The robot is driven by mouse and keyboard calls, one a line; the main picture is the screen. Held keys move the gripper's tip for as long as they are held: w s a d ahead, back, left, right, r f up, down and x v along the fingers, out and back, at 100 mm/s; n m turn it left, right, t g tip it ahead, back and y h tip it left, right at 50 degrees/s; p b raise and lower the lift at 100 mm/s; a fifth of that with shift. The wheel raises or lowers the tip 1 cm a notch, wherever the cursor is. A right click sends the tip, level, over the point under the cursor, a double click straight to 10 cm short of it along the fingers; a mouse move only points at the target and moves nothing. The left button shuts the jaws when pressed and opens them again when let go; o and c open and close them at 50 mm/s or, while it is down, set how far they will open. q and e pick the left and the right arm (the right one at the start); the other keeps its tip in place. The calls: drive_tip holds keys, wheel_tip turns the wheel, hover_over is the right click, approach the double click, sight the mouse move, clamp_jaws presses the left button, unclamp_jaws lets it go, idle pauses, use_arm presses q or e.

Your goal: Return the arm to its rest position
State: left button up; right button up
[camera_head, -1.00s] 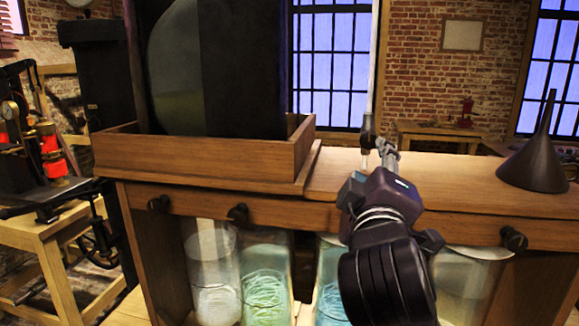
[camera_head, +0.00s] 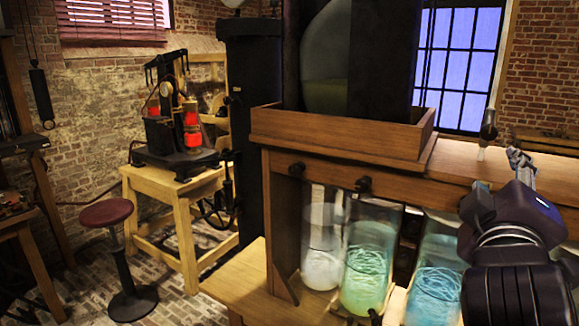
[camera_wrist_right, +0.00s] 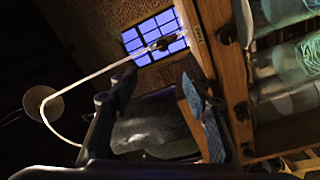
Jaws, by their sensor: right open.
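My right arm comes in from the lower right of the head view. Its gripper (camera_head: 521,160) is over the wooden cabinet's top (camera_head: 465,165), with its fingers pointing away. In the right wrist view the two fingers (camera_wrist_right: 160,100) stand apart with nothing between them. A dark fitting with a pale tip (camera_head: 488,128) hangs just left of the fingers in the head view. In the wrist view a white cord (camera_wrist_right: 100,72) runs to a dark fitting (camera_wrist_right: 163,43). My left gripper is not in view.
Glass jars with white (camera_head: 322,268), green (camera_head: 366,280) and blue (camera_head: 437,280) contents stand on the cabinet's lower shelf. A wooden tray (camera_head: 335,131) holds a large dark vessel. A stool (camera_head: 107,212) and a machine table (camera_head: 160,180) stand left, with open floor between.

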drive_tip(key=s+a+f+g+y, duration=0.1)
drive_tip(key=a+f+g+y, duration=0.1)
drive_tip(key=f, duration=1)
drive_tip(key=s+a+f+g+y, duration=0.1)
drive_tip(key=a+f+g+y, duration=0.15)
drive_tip(key=f, duration=0.85)
drive_tip(key=s+a+f+g+y, duration=0.1)
drive_tip(key=a+f+g+y, duration=0.15)
drive_tip(key=f, duration=0.95)
drive_tip(key=s+a+f+m+g+y, duration=0.2)
drive_tip(key=s+f+g, duration=0.1)
drive_tip(key=s+f, duration=0.7)
drive_tip(key=s+a+f+m+g+y, duration=0.1)
drive_tip(key=s+a+f+m+g, duration=0.15)
drive_tip(key=s+f, duration=0.8)
wheel_tip(320, 180, down, 27)
drive_tip(key=s+g, duration=0.1)
drive_tip(key=s, duration=0.1)
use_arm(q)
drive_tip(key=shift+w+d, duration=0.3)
use_arm(e)
drive_tip(key=s+d+f, duration=0.1)
drive_tip(key=s+f, duration=0.6)
drive_tip(key=s, duration=0.1)
drive_tip(key=s+d+f+g, duration=0.1)
drive_tip(key=s+d+f, duration=0.1)
drive_tip(key=s+f, duration=0.5)
drive_tip(key=shift+s+d+f+n, duration=0.25)
drive_tip(key=shift+s+f+n, duration=0.1)
drive_tip(key=shift+s, duration=0.6)
